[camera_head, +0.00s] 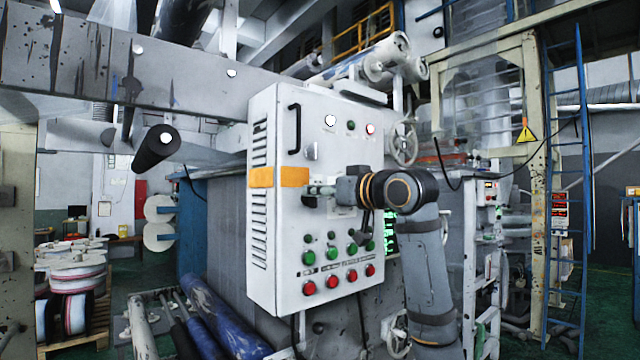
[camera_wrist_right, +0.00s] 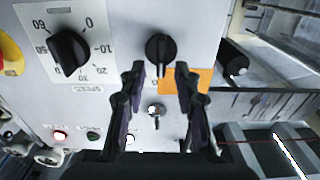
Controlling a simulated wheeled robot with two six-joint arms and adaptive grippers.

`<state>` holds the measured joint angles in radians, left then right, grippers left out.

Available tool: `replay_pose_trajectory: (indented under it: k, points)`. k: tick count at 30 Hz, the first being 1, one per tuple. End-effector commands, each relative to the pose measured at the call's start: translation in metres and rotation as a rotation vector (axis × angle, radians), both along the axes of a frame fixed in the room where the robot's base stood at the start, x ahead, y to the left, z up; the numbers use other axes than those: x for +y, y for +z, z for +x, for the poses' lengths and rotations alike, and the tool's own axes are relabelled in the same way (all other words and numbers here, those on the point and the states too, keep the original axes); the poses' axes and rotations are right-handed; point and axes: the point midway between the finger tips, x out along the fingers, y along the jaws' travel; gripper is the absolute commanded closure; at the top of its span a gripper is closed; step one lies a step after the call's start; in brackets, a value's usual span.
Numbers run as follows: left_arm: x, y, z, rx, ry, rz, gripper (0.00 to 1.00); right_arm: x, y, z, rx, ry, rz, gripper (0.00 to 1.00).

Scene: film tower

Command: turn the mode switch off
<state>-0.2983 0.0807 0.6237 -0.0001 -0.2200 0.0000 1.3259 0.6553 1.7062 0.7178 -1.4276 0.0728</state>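The mode switch appears to be the black rotary knob (camera_wrist_right: 160,48) on the white control cabinet (camera_head: 272,130). Its handle looks about upright in the right wrist view. My right gripper (camera_wrist_right: 160,68) is open, its two dark fingers on either side of the knob's near edge. Nothing is between them except the view of the panel, and I cannot tell if a finger touches the knob. In the head view my right gripper (camera_head: 315,190) reaches the cabinet face from the right and hides most of the switch. My left gripper is not in view.
A numbered speed dial (camera_wrist_right: 70,52) sits beside the switch. A key lock (camera_wrist_right: 155,110) and an orange stripe (camera_wrist_right: 203,78) are close to my fingers. Green buttons (camera_head: 330,253) and red buttons (camera_head: 331,281) sit lower on the cabinet.

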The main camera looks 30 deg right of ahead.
Motion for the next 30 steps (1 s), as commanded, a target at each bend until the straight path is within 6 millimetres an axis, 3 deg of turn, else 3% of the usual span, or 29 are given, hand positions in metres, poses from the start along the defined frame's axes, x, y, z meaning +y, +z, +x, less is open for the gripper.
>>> replay_pose_trajectory:
  k: [8,16,30]
  points:
    - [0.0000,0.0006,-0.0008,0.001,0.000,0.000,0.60,0.0005,-0.0011,0.0033,0.001,0.001,0.000,0.68]
    - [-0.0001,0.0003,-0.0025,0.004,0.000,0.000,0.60,0.0003,-0.0009,0.0029,0.000,0.000,-0.001,1.00]
    - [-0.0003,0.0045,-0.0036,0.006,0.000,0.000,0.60,0.0010,0.0002,0.0028,-0.003,0.000,-0.051,1.00]
